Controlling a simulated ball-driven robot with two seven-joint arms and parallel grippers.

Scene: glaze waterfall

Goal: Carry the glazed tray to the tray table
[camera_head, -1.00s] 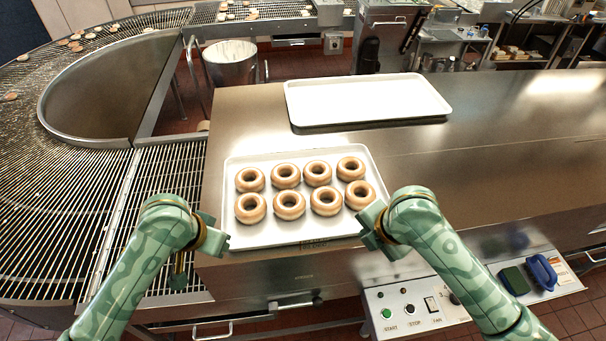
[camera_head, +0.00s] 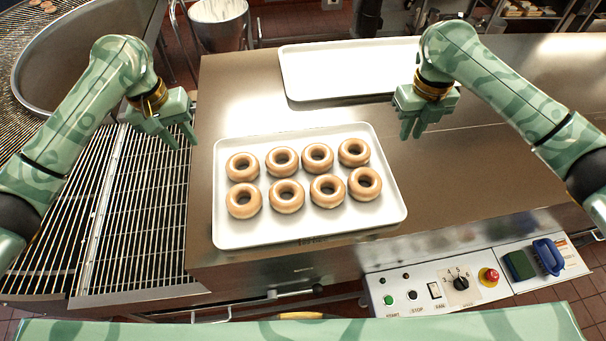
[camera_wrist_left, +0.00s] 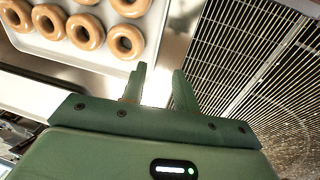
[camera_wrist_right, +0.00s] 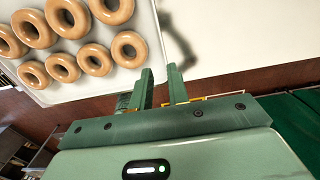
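The glazed tray (camera_head: 389,205) is a white tray bearing two rows of glazed ring doughnuts (camera_head: 286,196). It lies flat on a steel table (camera_head: 440,185), near the front edge. My left gripper (camera_head: 172,136) is open and empty, left of the tray and apart from it. My right gripper (camera_head: 412,131) is open and empty, to the right of and behind the tray's far right corner. Gaps show between the fingers in the left wrist view (camera_wrist_left: 159,72) and the right wrist view (camera_wrist_right: 160,70). I cannot tell which surface is the tray table.
An empty white tray (camera_head: 340,68) lies behind on the same steel table, close to my right gripper. A wire conveyor (camera_head: 135,215) runs along the left. A control panel (camera_head: 440,285) with buttons and a red knob is at the front right. A bin (camera_head: 219,25) stands behind.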

